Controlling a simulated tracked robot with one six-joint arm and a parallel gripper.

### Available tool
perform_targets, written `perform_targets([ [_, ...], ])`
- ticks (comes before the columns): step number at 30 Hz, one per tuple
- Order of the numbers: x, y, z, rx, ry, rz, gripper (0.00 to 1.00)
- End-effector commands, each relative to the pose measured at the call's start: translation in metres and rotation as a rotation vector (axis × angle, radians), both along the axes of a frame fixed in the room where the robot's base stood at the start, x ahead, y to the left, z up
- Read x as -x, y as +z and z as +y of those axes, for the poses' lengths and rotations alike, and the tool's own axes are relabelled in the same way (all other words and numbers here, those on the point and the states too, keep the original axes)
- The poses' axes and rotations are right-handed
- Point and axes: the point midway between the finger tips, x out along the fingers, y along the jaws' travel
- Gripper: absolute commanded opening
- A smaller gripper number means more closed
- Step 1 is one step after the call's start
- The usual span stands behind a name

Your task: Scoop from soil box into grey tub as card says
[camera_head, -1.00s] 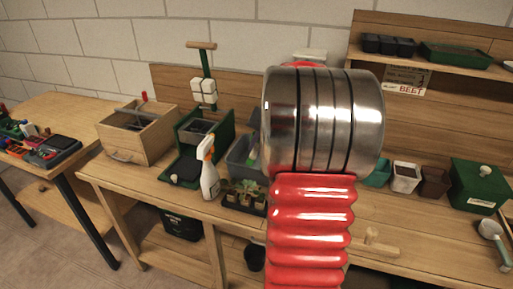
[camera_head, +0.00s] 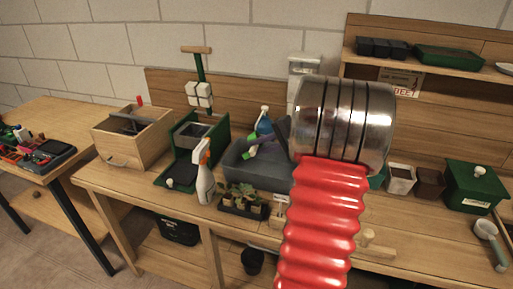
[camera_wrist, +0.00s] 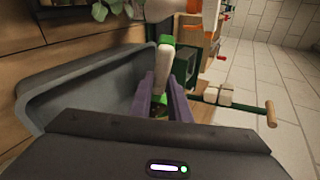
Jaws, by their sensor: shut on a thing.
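My gripper (camera_wrist: 168,105) is shut on a slim white tool with green bands (camera_wrist: 163,72), its far end pointing away from the wrist. In the head view, my gripper (camera_head: 262,140) is over the open grey tub (camera_head: 262,176), and the tool's green end (camera_head: 249,153) shows above it. The grey tub's rim and inner wall (camera_wrist: 50,85) fill the left of the wrist view. I cannot tell what lies in the tub. A card marked BEET (camera_head: 403,80) hangs under the shelf at the right; its smaller text is unreadable. Which box holds soil is unclear.
A seedling tray (camera_head: 243,208) and a white-and-orange spray bottle (camera_head: 204,175) stand in front and left of the tub. A wooden box (camera_head: 135,140) stands left.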

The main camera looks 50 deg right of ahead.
Motion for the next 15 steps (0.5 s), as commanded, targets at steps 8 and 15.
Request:
perform_targets([
  [8,0.0042,0.0005,-0.0063,-0.141,-0.045,-0.135,0.0],
  [15,0.0046,0.0022,-0.0072,-0.166,-0.052,-0.164,0.0],
])
